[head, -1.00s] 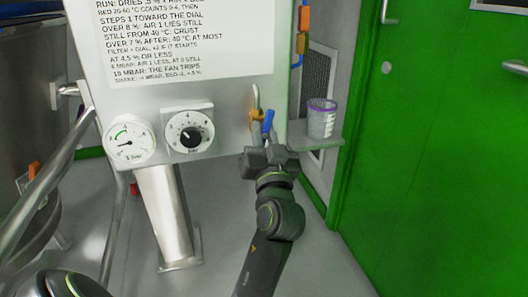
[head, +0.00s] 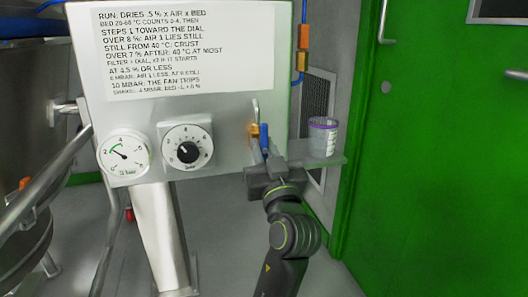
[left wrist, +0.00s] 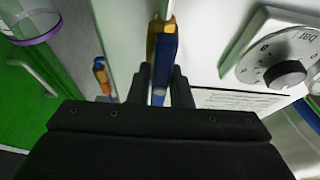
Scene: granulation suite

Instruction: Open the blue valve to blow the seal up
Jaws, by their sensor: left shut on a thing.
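My right gripper is not in view.
A black dial (head: 187,146) is beside the gauge. A clear cup with a purple rim (head: 322,136) stands on a small shelf (head: 322,161) close right of my gripper. A green door (head: 440,150) is at right. A steel vessel is at left.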

